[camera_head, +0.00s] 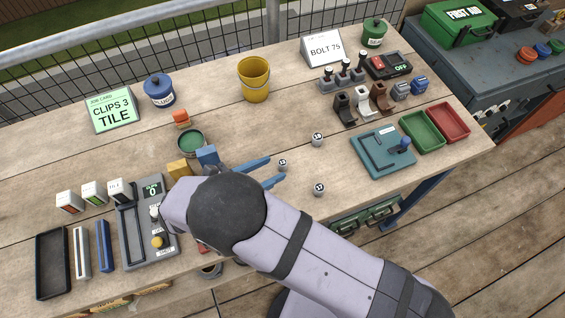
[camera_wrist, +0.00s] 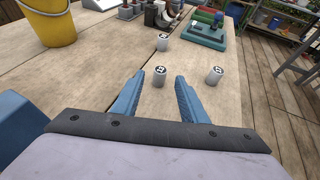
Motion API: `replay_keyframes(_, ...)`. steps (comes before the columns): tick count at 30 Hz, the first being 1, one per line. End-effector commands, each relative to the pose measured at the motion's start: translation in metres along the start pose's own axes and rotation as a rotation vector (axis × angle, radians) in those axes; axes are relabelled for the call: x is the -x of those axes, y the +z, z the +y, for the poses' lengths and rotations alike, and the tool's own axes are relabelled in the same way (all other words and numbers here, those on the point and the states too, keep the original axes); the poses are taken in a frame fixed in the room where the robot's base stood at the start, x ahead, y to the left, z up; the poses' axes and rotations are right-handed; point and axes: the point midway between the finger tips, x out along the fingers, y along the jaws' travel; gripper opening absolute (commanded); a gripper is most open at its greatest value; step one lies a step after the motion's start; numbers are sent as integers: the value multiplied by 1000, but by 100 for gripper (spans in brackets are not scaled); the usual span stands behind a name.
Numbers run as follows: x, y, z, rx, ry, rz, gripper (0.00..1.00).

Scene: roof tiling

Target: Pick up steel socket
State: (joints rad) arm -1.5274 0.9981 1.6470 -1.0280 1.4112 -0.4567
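Three small steel sockets with dark number marks on top stand upright on the wooden bench. One steel socket (camera_head: 282,163) is just beyond and between my gripper's blue fingertips; it also shows in the wrist view (camera_wrist: 160,77). A second socket (camera_head: 317,139) stands farther back, also in the wrist view (camera_wrist: 162,42). A third socket (camera_head: 319,189) stands nearer the front edge, to the right of the fingers in the wrist view (camera_wrist: 214,76). My gripper (camera_head: 275,172) is open and empty, its two blue fingers spread low over the bench (camera_wrist: 160,90).
A yellow bucket (camera_head: 253,80) stands at the back. A blue-grey fixture (camera_head: 383,150), a green tray (camera_head: 422,131) and a red tray (camera_head: 449,122) are at the right. A dark tray (camera_head: 53,262) is at the left. The bench around the sockets is clear.

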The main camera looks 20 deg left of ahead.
Motion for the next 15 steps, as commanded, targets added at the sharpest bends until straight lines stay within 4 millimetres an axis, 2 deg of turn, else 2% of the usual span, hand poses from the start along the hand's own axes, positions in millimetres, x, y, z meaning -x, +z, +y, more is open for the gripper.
replay_keyframes(8,-10,1,0,1,-1,-1,39)
replay_keyframes(15,-36,5,-1,3,-3,-1,39)
